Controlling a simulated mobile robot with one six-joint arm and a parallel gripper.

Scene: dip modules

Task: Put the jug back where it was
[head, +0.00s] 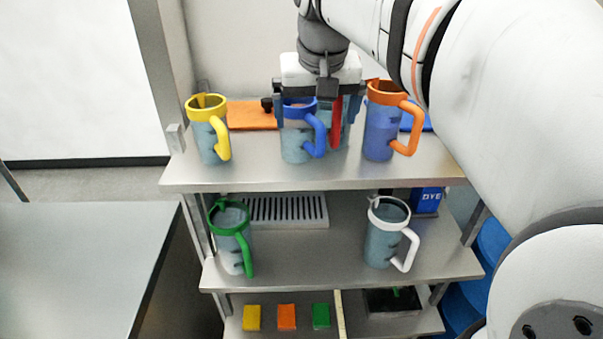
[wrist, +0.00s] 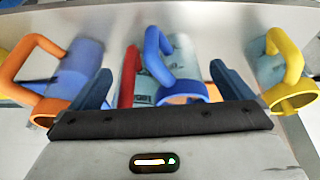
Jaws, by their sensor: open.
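Several clear jugs with coloured rims and handles stand upright on a shelf unit; I cannot tell which one the task means. My gripper (head: 318,112) is open above the top shelf, at a blue-handled jug (head: 298,146). In the wrist view, that jug's blue rim (wrist: 184,94) lies between the open fingers (wrist: 160,72). A red handle (head: 336,128) shows right beside it, also between the fingers in the wrist view (wrist: 127,76); its jug is mostly hidden. An orange-handled jug (head: 380,132) stands to the right, a yellow-handled jug (head: 208,142) to the left.
The middle shelf holds a green-handled jug (head: 229,242), a white-handled jug (head: 384,238), a slotted drain grate (head: 288,210) and a blue dye box (head: 427,200). Yellow, orange and green blocks (head: 286,317) lie on the lowest shelf. A bare table (head: 75,260) stands at left.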

